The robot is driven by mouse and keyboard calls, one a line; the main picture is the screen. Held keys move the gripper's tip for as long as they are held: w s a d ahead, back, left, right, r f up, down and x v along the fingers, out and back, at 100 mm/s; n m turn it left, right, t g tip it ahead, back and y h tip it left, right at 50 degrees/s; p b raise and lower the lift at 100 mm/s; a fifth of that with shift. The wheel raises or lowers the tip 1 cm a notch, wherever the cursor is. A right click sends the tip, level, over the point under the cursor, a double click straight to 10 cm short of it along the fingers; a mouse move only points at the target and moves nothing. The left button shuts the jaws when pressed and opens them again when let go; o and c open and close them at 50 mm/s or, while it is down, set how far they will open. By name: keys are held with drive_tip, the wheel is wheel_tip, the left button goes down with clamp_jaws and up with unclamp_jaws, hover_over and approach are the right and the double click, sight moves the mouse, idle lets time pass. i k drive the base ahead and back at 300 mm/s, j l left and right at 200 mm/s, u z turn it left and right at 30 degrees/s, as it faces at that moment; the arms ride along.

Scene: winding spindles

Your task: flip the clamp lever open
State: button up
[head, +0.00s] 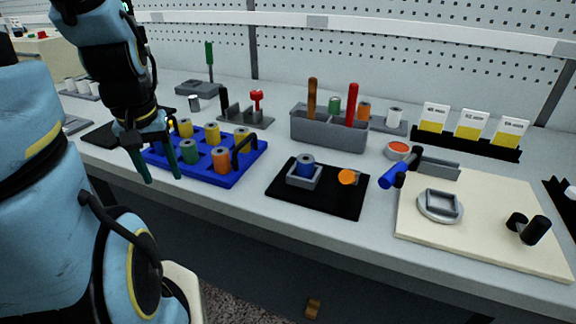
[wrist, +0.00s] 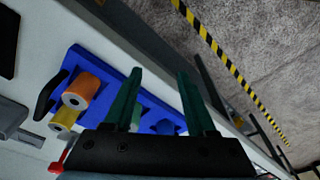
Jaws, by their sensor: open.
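A lever with a blue grip (head: 391,177) and a black pivot stands at the back left edge of a cream board (head: 480,250). It looks like the clamp lever. Its grip slants down to the left; whether it is shut cannot be told. A grey ring with a square recess (head: 440,205) sits on the board to its right. My gripper (head: 164,180) is open and empty at the left, in front of the blue tray and far from the lever. Its green fingers also show in the wrist view (wrist: 160,73), where the lever is not seen.
The blue tray (head: 221,180) holds several spools and has a black handle (head: 243,147). A black mat (head: 330,203) with a blue spool and an orange piece lies between tray and board. A grey tool caddy (head: 328,128) stands behind. A black-knobbed part (head: 528,228) is on the board's right.

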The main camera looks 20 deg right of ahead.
sight(348, 176)
drive_tip(key=k+j, duration=0.25)
drive_tip(key=k, duration=0.15)
drive_tip(key=k+j, duration=0.2)
drive_tip(key=k, duration=0.25)
drive_tip(key=k+j, duration=0.25)
drive_tip(key=k, duration=0.15)
